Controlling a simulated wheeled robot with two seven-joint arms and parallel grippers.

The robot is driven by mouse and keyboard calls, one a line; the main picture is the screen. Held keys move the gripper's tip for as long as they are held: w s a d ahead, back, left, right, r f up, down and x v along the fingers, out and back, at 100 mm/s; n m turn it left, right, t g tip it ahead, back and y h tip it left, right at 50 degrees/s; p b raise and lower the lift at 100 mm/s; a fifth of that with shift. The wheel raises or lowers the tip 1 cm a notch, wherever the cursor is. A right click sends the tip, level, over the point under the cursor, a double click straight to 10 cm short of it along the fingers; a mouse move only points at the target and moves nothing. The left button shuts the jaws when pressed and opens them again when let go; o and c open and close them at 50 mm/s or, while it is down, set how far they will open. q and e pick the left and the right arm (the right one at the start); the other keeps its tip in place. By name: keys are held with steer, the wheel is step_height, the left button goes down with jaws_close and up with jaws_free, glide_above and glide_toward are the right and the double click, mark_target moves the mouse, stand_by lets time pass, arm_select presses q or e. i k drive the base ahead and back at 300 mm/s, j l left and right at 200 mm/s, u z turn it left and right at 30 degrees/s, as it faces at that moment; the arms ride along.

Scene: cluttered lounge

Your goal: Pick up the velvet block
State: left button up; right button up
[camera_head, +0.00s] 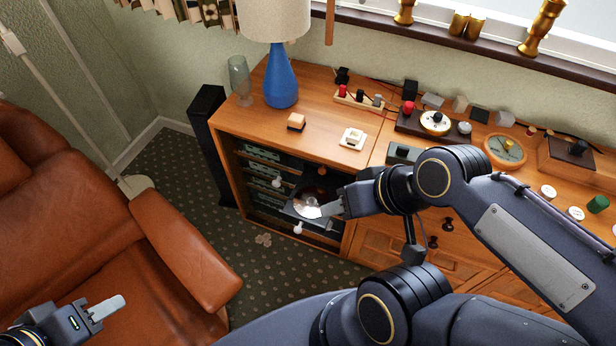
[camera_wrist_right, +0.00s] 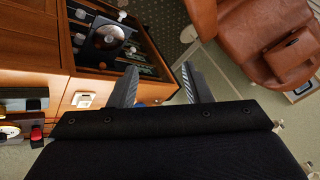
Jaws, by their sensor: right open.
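Several small blocks stand on the wooden cabinet top (camera_head: 327,110), and I cannot tell for sure which is the velvet one. Dark ones include a block (camera_head: 410,89) at the back, a flat block (camera_head: 479,115) to its right and a black block (camera_head: 342,75) near the lamp. Grey blocks (camera_head: 432,101) and a beige block (camera_head: 460,103) stand among them. My right gripper (camera_head: 335,206) is in front of the cabinet by the open shelf; in the right wrist view its fingers (camera_wrist_right: 160,87) are apart with nothing between them. My left gripper (camera_head: 106,309) is over the armchair, its jaw gap unclear.
A blue lamp (camera_head: 281,84) and a glass vase (camera_head: 240,80) stand at the cabinet's left end. A white switch block (camera_head: 352,139) sits near the front edge. A disc tray (camera_head: 306,206) juts from the shelf. A leather armchair (camera_head: 185,245) fills the left; patterned carpet lies between.

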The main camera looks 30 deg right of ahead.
mark_target(295, 122)
steer(key=i+l+u, duration=0.2)
steer(key=l, duration=0.15)
steer(key=i+l+u, duration=0.2)
steer(key=l, duration=0.15)
steer(key=i+l+u, duration=0.2)
steer(key=l, duration=0.2)
steer(key=k, duration=0.05)
